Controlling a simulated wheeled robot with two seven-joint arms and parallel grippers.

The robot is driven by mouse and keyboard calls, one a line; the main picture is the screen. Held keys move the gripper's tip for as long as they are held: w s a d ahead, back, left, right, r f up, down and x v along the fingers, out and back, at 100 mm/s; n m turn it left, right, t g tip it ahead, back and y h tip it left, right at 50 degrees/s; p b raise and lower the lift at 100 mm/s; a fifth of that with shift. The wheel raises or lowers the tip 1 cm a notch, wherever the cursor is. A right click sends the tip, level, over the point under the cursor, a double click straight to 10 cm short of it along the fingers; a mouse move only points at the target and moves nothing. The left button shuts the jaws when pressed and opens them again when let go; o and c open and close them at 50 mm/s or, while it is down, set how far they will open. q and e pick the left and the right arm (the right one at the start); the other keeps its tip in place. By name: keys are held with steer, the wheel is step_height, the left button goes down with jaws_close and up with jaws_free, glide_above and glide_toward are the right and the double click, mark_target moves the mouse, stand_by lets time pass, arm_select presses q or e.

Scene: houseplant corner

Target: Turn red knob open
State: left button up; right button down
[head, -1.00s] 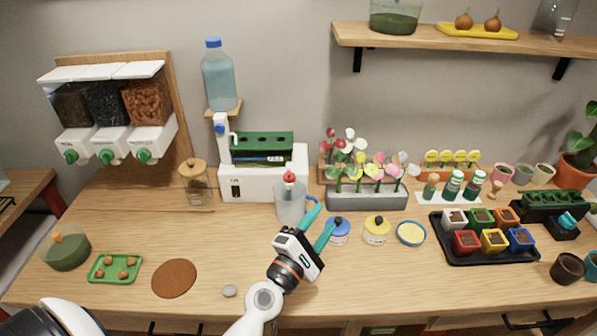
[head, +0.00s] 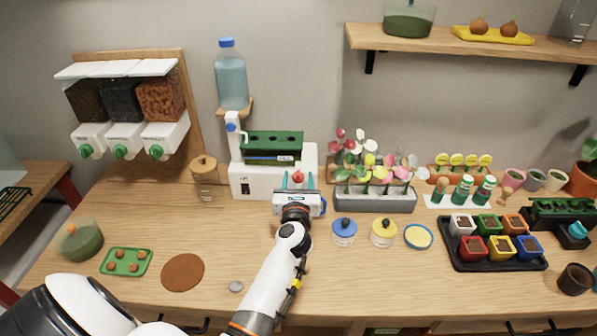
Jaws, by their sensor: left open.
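The small red knob (head: 298,176) shows at the front right of the white machine (head: 257,184), which carries a green-topped tray. My left gripper (head: 299,181) is open. Its two teal fingers point away from me, one on either side of the red knob as seen here. I cannot tell whether they touch it. The gripper body and wrist hide what is below the knob, including most of the clear jug. My right gripper is not in view.
A blue-lidded jar (head: 344,232), a yellow-lidded jar (head: 383,233) and a grey flower planter (head: 375,200) stand to the right of the gripper. A water bottle (head: 231,80) stands above the machine. The front-left table has free room around a brown disc (head: 183,272).

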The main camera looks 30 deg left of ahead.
arm_select(q)
steer(key=shift+x, duration=1.35)
steer(key=shift+c, duration=0.4)
